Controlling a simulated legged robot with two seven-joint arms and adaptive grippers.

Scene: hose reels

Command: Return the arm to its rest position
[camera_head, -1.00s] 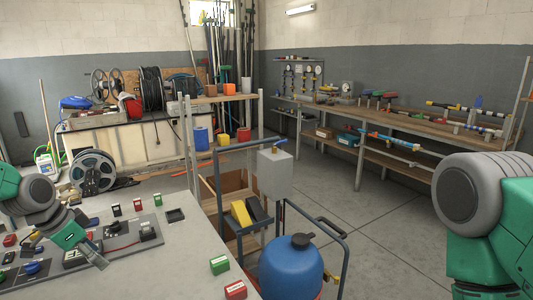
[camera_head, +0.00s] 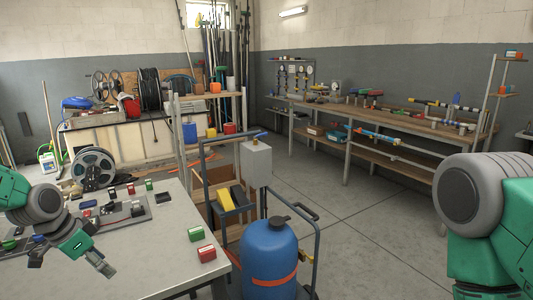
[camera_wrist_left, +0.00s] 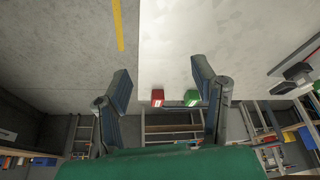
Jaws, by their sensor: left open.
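My left arm comes in from the left in the head view. Its gripper (camera_head: 106,268) is open and empty, above the grey table (camera_head: 165,255), on the near side of the switch panel. In the left wrist view its two fingers (camera_wrist_left: 162,84) stand wide apart with nothing between them. A red block (camera_wrist_left: 157,97) and a green block (camera_wrist_left: 191,98) show beyond the fingers there. My right arm is at the right edge of the head view; its gripper is out of view.
A switch panel (camera_head: 118,213) lies on the table; the red block (camera_head: 207,253) and green block (camera_head: 196,234) are near its right edge. A trolley with a blue tank (camera_head: 268,258) stands just right of the table. Open floor (camera_head: 355,235) lies beyond.

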